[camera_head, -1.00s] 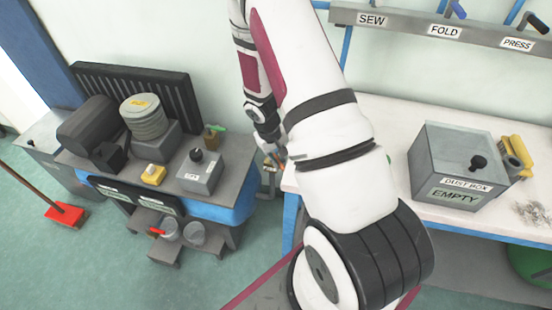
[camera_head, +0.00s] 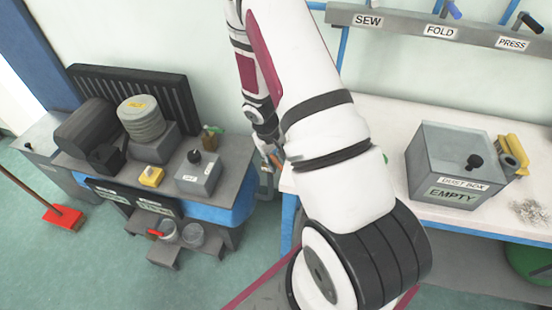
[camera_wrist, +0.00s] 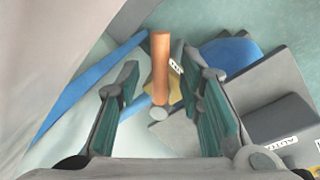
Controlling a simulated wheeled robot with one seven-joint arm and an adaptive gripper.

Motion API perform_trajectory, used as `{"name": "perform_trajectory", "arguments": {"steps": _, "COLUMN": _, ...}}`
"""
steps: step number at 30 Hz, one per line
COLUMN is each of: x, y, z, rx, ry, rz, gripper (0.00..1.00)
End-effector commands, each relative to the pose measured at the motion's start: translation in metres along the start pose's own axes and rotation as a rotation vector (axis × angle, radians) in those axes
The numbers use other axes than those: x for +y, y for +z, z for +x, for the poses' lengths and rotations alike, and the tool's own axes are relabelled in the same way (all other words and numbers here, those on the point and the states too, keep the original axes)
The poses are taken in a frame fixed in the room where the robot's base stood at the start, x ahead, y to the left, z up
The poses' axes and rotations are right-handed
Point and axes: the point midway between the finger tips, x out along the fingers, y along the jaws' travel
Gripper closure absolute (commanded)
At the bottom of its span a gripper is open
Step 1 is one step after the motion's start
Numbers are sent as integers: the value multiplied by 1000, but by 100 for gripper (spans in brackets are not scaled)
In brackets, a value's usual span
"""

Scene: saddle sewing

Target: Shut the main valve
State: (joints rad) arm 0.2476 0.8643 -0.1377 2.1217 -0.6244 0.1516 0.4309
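In the wrist view a copper-orange cylinder (camera_wrist: 160,70) with a grey round end (camera_wrist: 158,113) stands between the fingers; it may be part of the main valve, but I see no label on it. My gripper (camera_wrist: 168,80) is open, its two teal-padded fingers on either side of the cylinder. I see a gap on each side, so neither pad clearly touches it. In the head view a small orange piece (camera_head: 275,160) shows beside my arm, in the gap between the bench and the table. My arm hides most of that spot.
A grey bench (camera_head: 232,160) with several machines and a small box (camera_head: 198,173) stands left of the gap. A white table (camera_head: 390,130) with a dust box (camera_head: 455,165) stands right. In the wrist view blue parts (camera_wrist: 90,90) lie close to the fingers.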

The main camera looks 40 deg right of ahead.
Motion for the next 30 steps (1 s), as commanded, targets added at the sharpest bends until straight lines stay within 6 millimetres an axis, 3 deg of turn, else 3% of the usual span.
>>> {"name": "perform_trajectory", "arguments": {"steps": 7, "x": 0, "y": -1, "z": -20, "rx": 4, "ry": 0, "rz": 4, "gripper": 66}}
{"name": "perform_trajectory", "arguments": {"steps": 21, "x": 0, "y": -1, "z": -104, "rx": 3, "ry": 0, "rz": 2, "gripper": 66}}
{"name": "perform_trajectory", "arguments": {"steps": 30, "x": 0, "y": 0, "z": -120, "rx": 0, "ry": 0, "rz": 0, "gripper": 66}}
